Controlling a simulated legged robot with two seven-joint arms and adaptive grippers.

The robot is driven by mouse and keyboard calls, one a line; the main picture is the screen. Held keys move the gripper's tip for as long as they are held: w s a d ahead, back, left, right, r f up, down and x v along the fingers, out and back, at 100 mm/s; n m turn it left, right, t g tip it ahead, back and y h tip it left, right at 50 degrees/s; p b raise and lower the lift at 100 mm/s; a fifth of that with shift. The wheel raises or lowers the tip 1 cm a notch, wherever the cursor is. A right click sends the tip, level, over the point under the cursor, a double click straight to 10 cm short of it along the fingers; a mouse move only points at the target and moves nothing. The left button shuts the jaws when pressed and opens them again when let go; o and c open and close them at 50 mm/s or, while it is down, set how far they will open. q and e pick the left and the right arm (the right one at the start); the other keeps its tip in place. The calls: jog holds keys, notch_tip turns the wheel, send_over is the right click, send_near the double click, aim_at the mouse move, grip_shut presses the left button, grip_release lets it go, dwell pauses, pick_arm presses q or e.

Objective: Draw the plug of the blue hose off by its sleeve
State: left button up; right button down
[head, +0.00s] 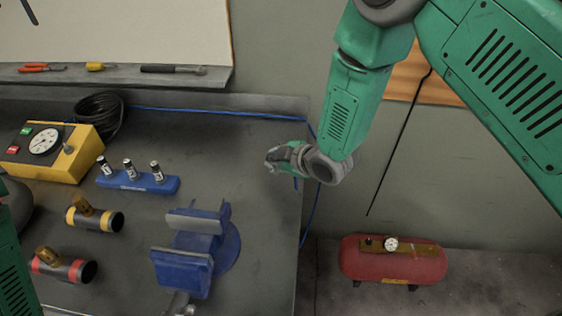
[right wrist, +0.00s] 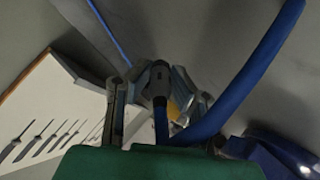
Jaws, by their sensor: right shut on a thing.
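My right gripper (head: 276,160) is above the bench near its right edge and in the right wrist view (right wrist: 150,95) it is shut on the grey plug (right wrist: 159,80) of the blue hose. The plug sits between the two fingers; whether they hold it by a separate sleeve I cannot tell. The blue hose (right wrist: 245,80) hangs in a loop close to the gripper in the right wrist view. No socket shows at the plug. My left gripper is out of view; only part of my left arm shows at the left edge.
A blue vise (head: 182,272) stands at the front of the bench (head: 262,215). A blue block with three fittings (head: 138,184), a yellow gauge box (head: 58,160) and two pipe pieces (head: 96,219) lie to the left. A red air tank (head: 393,262) stands beyond the bench's right edge.

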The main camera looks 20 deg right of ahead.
jog(key=shift+w+a+f, duration=0.15)
jog(key=shift+w+f, duration=0.2)
jog(key=shift+w, duration=0.1)
jog(key=shift+w+f+b, duration=0.15)
jog(key=shift+w+b, duration=0.2)
jog(key=shift+b, duration=0.05)
jog(key=shift+w+d+f+b, duration=0.25)
jog(key=shift+w+f+b, duration=0.15)
jog(key=shift+w, duration=0.2)
jog(key=shift+w+f+b, duration=0.15)
jog(key=shift+f+b, duration=0.05)
jog(key=shift+b, duration=0.1)
jog(key=shift+d+f, duration=0.1)
jog(key=shift+f, duration=0.25)
jog(key=shift+a+f+b, duration=0.3)
jog(key=shift+b, duration=0.15)
jog(key=shift+a, duration=0.5)
jog(key=c, duration=1.5)
grip_release()
jog(key=shift+d, duration=0.25)
jog(key=shift+c, duration=0.2)
jog(key=shift+o, duration=0.9)
jog(key=shift+d, duration=0.35)
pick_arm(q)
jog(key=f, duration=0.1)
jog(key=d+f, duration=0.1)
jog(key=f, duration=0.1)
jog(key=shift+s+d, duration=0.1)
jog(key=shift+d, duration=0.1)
